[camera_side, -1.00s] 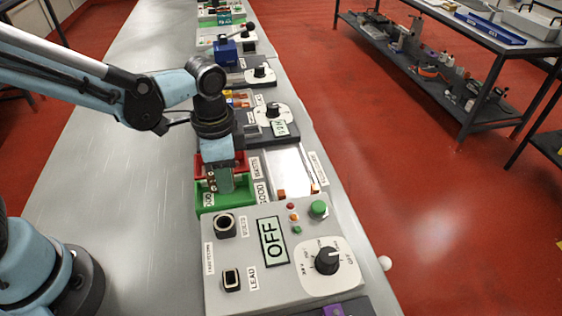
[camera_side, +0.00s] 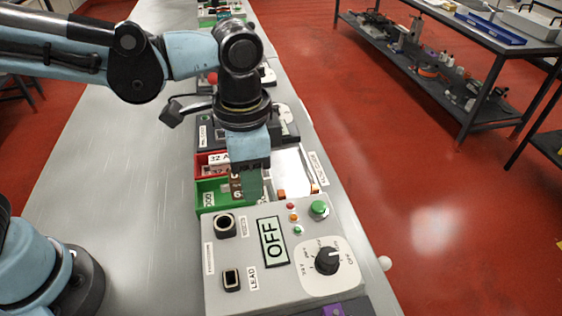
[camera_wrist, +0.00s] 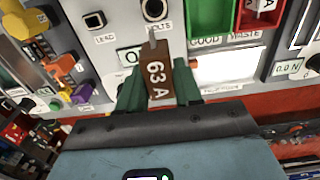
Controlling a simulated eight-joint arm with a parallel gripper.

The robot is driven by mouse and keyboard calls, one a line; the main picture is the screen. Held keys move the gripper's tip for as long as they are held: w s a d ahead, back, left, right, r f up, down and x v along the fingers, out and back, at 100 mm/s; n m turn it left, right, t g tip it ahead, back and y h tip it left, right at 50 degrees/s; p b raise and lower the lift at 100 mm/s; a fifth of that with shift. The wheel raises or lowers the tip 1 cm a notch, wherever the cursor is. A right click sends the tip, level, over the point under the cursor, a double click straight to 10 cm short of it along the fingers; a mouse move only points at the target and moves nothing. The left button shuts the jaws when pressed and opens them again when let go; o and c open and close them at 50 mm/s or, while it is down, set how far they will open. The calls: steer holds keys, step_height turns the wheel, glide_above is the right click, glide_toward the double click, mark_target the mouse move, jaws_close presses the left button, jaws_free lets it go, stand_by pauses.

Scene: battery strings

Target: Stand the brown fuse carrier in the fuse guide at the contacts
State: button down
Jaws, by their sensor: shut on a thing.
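My gripper (camera_side: 247,186) is shut on the brown fuse carrier (camera_wrist: 155,76), which stands between the two green fingers in the wrist view and reads 63 A. In the side view the carrier (camera_side: 236,185) is held in front of the right end of the green bin (camera_side: 207,206), close to the white plate (camera_side: 290,165). Copper-coloured contacts (camera_side: 282,193) show at the plate's near edge. I cannot clearly make out the fuse guide; my gripper covers part of that area.
The red waste bin (camera_side: 203,160) behind the green one holds a piece labelled 32 A (camera_side: 219,158). The grey tester (camera_side: 230,255), with its display (camera_side: 271,242) reading OFF, knob (camera_side: 327,260) and green button (camera_side: 318,208), stands in front. More panels line the bench behind.

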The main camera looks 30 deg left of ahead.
glide_above(296, 184)
step_height(296, 184, down, 2)
steer(key=shift+f, duration=0.35)
steer(key=shift+f, duration=0.1)
steer(key=shift+f, duration=4.2)
steer(key=shift+f, duration=0.2)
steer(key=c, duration=0.7)
jaws_free()
step_height(296, 184, up, 12)
steer(key=shift+r, duration=0.1)
